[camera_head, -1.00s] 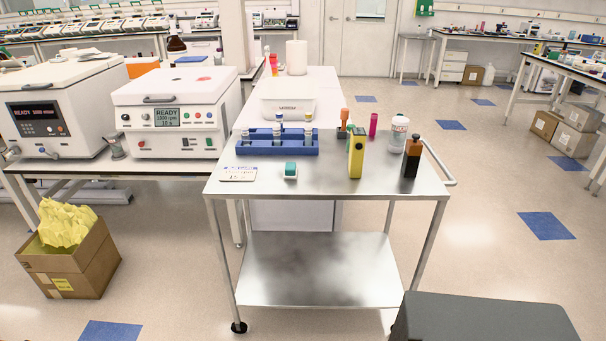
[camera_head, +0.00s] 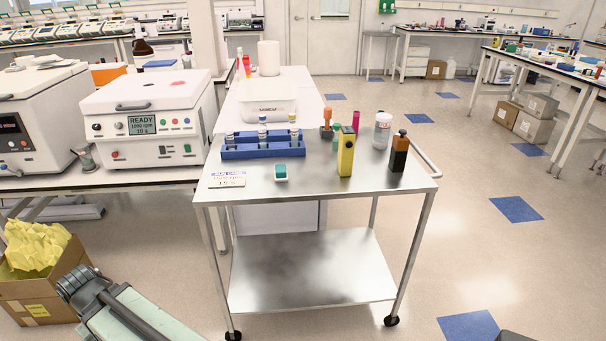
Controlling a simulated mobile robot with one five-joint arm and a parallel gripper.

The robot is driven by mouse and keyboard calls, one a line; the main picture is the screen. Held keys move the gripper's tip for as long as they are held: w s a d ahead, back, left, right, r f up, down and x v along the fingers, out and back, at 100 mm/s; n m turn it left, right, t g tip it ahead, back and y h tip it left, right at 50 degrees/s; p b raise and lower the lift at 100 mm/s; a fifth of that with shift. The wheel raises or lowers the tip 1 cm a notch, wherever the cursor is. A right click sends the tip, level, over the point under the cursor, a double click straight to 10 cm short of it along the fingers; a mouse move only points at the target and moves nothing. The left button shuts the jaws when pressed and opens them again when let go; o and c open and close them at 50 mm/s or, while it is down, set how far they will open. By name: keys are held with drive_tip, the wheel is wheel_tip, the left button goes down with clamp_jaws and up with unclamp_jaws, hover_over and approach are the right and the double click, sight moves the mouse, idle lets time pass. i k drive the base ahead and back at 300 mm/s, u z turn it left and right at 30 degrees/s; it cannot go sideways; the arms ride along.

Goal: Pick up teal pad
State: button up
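The teal pad (camera_head: 281,171) is a small white-sided block with a teal top. It lies near the front edge of a steel cart's top shelf (camera_head: 318,188), left of the middle. The pad is uncovered, with bare metal around it. Part of my arm shows at the lower left, well away from the pad. My gripper's fingers are not in view.
A blue tube rack (camera_head: 263,150) stands behind the pad. A printed card (camera_head: 227,180) lies to its left. A yellow device (camera_head: 346,152) and a black-and-orange bottle (camera_head: 398,152) stand to its right. A cardboard box (camera_head: 40,295) is on the floor.

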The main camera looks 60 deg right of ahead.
sight(282, 175)
drive_tip(key=z, duration=0.25)
drive_tip(key=i, duration=1)
drive_tip(key=u, duration=0.1)
